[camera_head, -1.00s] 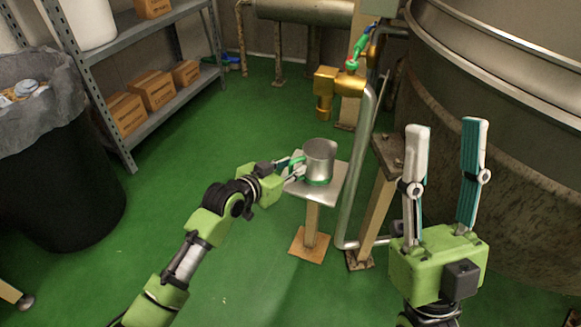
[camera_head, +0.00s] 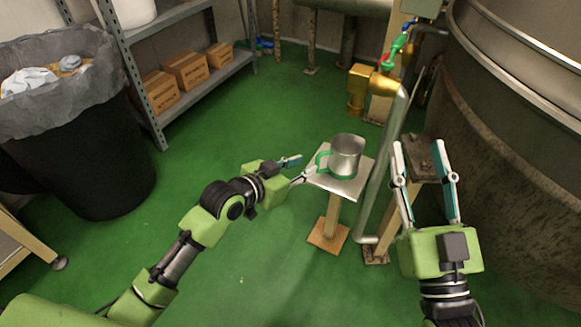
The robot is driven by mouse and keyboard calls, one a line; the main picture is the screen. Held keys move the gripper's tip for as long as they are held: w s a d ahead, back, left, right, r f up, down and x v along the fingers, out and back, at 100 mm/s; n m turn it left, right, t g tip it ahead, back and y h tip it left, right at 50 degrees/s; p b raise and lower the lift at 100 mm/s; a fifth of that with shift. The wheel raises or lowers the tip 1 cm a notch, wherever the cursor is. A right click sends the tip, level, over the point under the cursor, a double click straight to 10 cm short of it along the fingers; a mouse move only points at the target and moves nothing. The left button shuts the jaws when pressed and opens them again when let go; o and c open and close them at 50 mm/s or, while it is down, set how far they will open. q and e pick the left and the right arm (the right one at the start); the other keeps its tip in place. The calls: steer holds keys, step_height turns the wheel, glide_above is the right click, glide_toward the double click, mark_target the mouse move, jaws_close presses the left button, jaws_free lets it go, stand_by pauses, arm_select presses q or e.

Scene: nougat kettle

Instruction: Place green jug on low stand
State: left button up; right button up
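The jug (camera_head: 346,157) is a metal cup with a green handle and green band. It stands upright on the square top of the low stand (camera_head: 349,188), with its green handle toward the left. My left gripper (camera_head: 298,169) is just left of the handle, with its fingers apart and nothing between them. The fingertips are close to the stand's left edge; a small gap shows between them and the handle. My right gripper (camera_head: 425,160) is open and empty, fingers pointing up, to the right of the stand.
A silver pipe (camera_head: 385,165) and a taller stand (camera_head: 424,152) are right of the low stand. A large tank (camera_head: 510,150) fills the right side. A black bin (camera_head: 85,150) and shelves with boxes (camera_head: 186,70) are at left. Green floor is clear in front.

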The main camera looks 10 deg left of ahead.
arm_select(q)
steer(key=s+a+r+n+t+y, duration=0.1)
steer(key=s+a+r+n+t, duration=0.1)
steer(key=s+r, duration=0.5)
steer(key=s+a+r+n+t+y+p, duration=0.1)
steer(key=s+a+r+t, duration=0.1)
steer(key=s+r+t, duration=0.2)
steer(key=s+r, duration=0.3)
steer(key=r, duration=0.1)
steer(key=shift+a+r+n+t+y, duration=0.2)
steer(key=shift+a+n+t+y, duration=0.1)
steer(key=shift+a+n, duration=0.1)
arm_select(e)
step_height(320, 180, down, 7)
steer(key=w+g+h, duration=0.1)
steer(key=g, duration=0.2)
steer(key=shift+w+d+g, duration=0.25)
steer(key=shift+d+g, duration=0.05)
